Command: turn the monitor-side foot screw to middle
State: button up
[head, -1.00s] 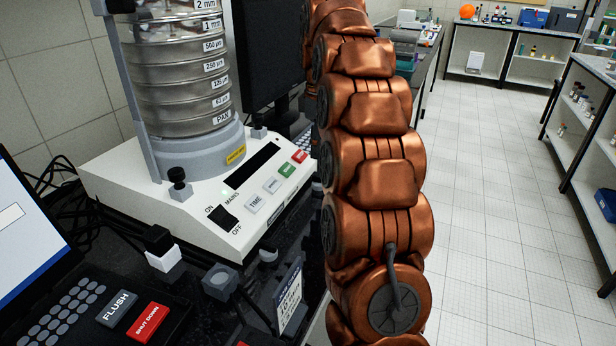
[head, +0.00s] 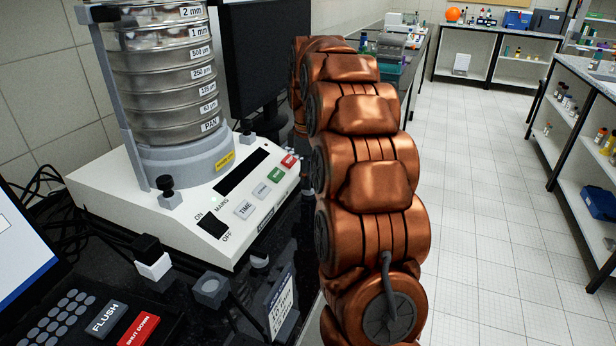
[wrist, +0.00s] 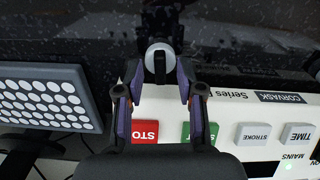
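The foot screw (wrist: 158,57) at the STOP-button end of the shaker's front edge shows in the wrist view as a pale round knob with a dark middle. My gripper (wrist: 160,78) is open, with its fingertips on either side of the knob and gaps visible at both sides. I cannot tell the screw's height setting. The white sieve shaker (head: 145,215) stands on the black bench in the head view, with its monitor-side front corner by my arm. Another front foot (head: 260,262) shows under the near corner.
A dark monitor (head: 258,60) stands behind the shaker. A sign (head: 281,302) on a stand and a control panel (head: 85,318) are at the front. The tiled floor to the right is clear.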

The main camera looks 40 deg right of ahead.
jog(key=shift+f, duration=0.15)
grip_shut()
dwell(0.4)
